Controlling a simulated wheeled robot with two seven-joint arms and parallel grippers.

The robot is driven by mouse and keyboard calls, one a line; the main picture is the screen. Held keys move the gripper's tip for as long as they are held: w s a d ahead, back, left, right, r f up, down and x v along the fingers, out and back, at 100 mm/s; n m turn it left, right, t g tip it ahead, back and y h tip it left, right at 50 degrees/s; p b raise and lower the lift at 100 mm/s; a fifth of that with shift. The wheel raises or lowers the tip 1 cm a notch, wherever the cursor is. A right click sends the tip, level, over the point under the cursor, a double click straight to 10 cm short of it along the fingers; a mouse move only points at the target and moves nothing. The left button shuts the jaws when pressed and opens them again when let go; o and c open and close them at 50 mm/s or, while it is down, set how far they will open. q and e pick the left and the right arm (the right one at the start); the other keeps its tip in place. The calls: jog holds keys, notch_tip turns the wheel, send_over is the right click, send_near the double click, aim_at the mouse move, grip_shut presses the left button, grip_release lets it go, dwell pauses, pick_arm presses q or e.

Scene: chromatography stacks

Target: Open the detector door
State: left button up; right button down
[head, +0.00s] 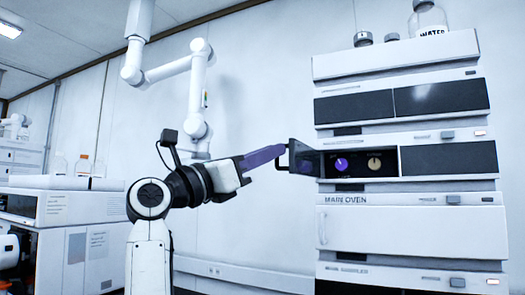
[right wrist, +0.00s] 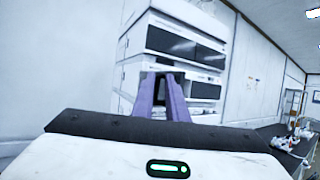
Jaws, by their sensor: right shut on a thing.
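The detector door (head: 303,158) is a small dark panel on the left part of a middle module in the stack. It stands swung out to the left, showing a dark compartment (head: 362,165) with a purple knob (head: 341,164) and a tan knob (head: 375,164). My right gripper (head: 282,152) has its purple fingers shut on the black door handle (head: 282,164) at the door's outer edge. In the right wrist view the fingers (right wrist: 163,95) reach toward the stack and hide much of the door. My left gripper is in neither view.
The white instrument stack (head: 410,225) stands at the right, with a water bottle (head: 428,20) on top. A white jointed arm (head: 197,85) hangs behind my right arm. Other white instruments (head: 75,225) stand at the left.

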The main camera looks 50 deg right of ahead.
jog(key=shift+s+d+r, duration=0.25)
jog(key=shift+s+d, duration=0.1)
jog(key=shift+d, duration=0.15)
jog(key=c, duration=2.1)
grip_release()
jog(key=shift+o, duration=1)
jog(key=shift+d, duration=0.15)
jog(key=shift+s, duration=0.15)
jog(key=b+v, duration=0.2)
jog(key=v, duration=0.9)
